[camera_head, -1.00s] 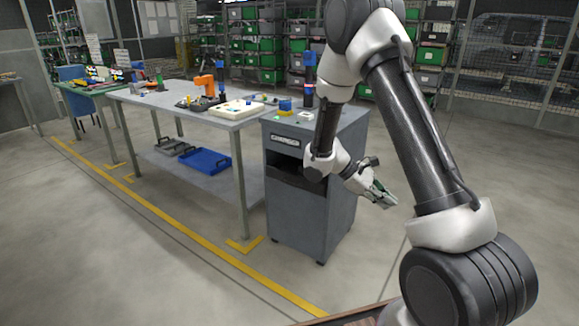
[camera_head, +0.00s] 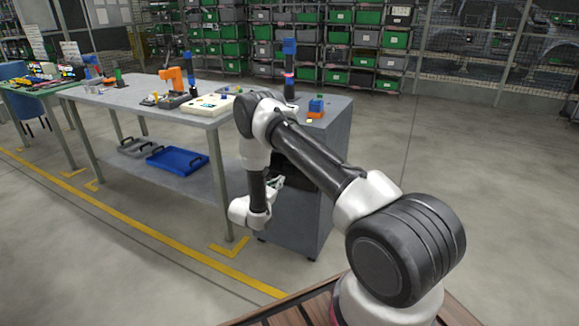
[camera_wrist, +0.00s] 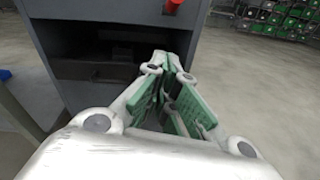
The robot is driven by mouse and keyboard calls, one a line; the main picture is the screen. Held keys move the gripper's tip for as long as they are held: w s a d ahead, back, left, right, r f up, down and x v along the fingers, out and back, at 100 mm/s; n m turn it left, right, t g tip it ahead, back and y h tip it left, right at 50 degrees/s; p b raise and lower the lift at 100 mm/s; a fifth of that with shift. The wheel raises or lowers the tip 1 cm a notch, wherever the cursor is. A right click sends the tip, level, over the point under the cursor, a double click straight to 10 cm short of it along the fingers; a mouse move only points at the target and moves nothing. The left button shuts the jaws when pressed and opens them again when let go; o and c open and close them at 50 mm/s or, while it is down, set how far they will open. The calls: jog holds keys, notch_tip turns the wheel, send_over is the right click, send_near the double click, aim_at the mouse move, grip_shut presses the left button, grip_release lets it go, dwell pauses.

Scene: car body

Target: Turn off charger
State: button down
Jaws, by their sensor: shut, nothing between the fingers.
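A grey cabinet (camera_head: 302,222) stands in the middle of the head view, partly hidden behind my arm. No part is plainly marked as the charger. The wrist view shows the cabinet front (camera_wrist: 50,27) with dark open recesses, and a red knob or button (camera_wrist: 173,5) at the top edge. My gripper (camera_wrist: 166,62) is shut and empty, pointing toward the cabinet front below the red part. I cannot tell whether it touches the cabinet. In the head view my gripper (camera_head: 275,184) is small, low in front of the cabinet. The cabinet's upper front is hidden by my arm.
A workbench (camera_head: 95,92) with an orange device (camera_head: 172,79) and a white tray (camera_head: 208,105) stands left of the cabinet. A blue bin (camera_head: 178,160) is on its lower shelf. A blue-and-orange item (camera_head: 316,107) sits on the cabinet. Floor to the right is clear.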

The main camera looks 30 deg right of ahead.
jog(key=w+d+r, duration=0.2)
jog(key=w+d, duration=0.3)
jog(key=d, duration=0.4)
jog(key=shift+w+d+r, duration=0.3)
jog(key=shift+w+d, duration=0.1)
jog(key=shift+r+g+y, duration=0.4)
jog(key=shift+r+y, duration=0.15)
jog(key=shift+y, duration=0.05)
dwell(0.4)
jog(key=r+g+y, duration=0.2)
jog(key=r, duration=0.1)
jog(key=r+y, duration=0.1)
jog(key=y, duration=0.1)
jog(key=shift+w+d+r+g, duration=0.15)
jog(key=shift+w+d+g, duration=0.1)
jog(key=shift+g, duration=0.15)
jog(key=shift+w+d+r, duration=0.25)
jog(key=shift+d+r, duration=0.1)
jog(key=shift+r, duration=0.3)
jog(key=shift+w+d+r, duration=0.25)
jog(key=shift+d+r, duration=0.1)
jog(key=shift+r, duration=0.3)
jog(key=shift+w+d+r, duration=0.1)
jog(key=shift+w+r, duration=0.05)
jog(key=shift+r, duration=0.05)
